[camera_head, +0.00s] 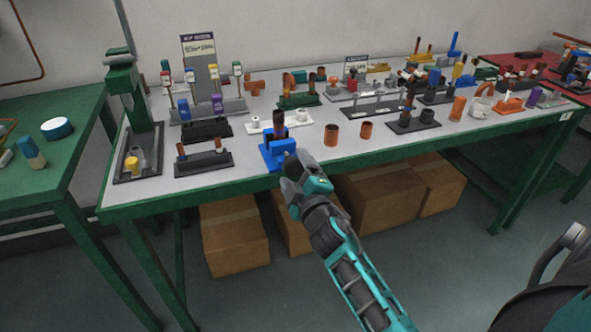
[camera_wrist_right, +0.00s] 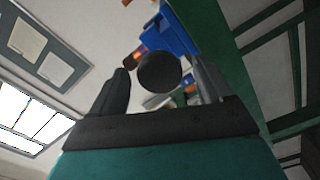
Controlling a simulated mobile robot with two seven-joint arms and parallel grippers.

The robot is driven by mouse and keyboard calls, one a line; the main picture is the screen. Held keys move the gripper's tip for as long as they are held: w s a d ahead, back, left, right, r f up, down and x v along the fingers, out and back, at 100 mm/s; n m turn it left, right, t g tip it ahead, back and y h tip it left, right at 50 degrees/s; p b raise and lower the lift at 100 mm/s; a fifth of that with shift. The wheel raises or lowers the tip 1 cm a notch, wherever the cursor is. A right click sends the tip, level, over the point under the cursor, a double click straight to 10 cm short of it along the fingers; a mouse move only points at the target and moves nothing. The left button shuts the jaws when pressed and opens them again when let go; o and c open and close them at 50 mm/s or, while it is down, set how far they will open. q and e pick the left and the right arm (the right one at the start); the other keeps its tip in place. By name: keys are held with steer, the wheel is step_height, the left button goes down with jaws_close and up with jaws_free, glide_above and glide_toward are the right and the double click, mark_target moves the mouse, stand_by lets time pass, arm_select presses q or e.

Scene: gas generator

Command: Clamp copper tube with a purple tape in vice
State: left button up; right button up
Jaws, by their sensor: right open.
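The blue vice (camera_head: 271,158) stands at the front edge of the green-framed table. A brown copper-coloured tube (camera_head: 278,119) stands upright at the vice and appears to sit in its jaws. I cannot make out purple tape on it. My right gripper (camera_head: 291,166) is at the front of the vice, just off the table edge. In the right wrist view the gripper (camera_wrist_right: 157,83) is open, with a dark round knob (camera_wrist_right: 159,73) of the vice between its fingers. The blue vice body (camera_wrist_right: 178,32) is behind the knob. My left gripper is out of view.
Two copper rings (camera_head: 331,135) stand on the table right of the vice. A black holder (camera_head: 204,164) with short tubes is to its left. Several racks fill the table behind. Cardboard boxes (camera_head: 233,236) lie underneath.

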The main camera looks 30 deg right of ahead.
stand_by(0.3)
steer(key=n, duration=0.5)
steer(key=shift+n, duration=0.4)
steer(key=c, duration=1.1)
steer(key=shift+o, duration=0.2)
steer(key=shift+m, duration=1.5)
steer(key=m, duration=0.2)
steer(key=shift+m, duration=0.4)
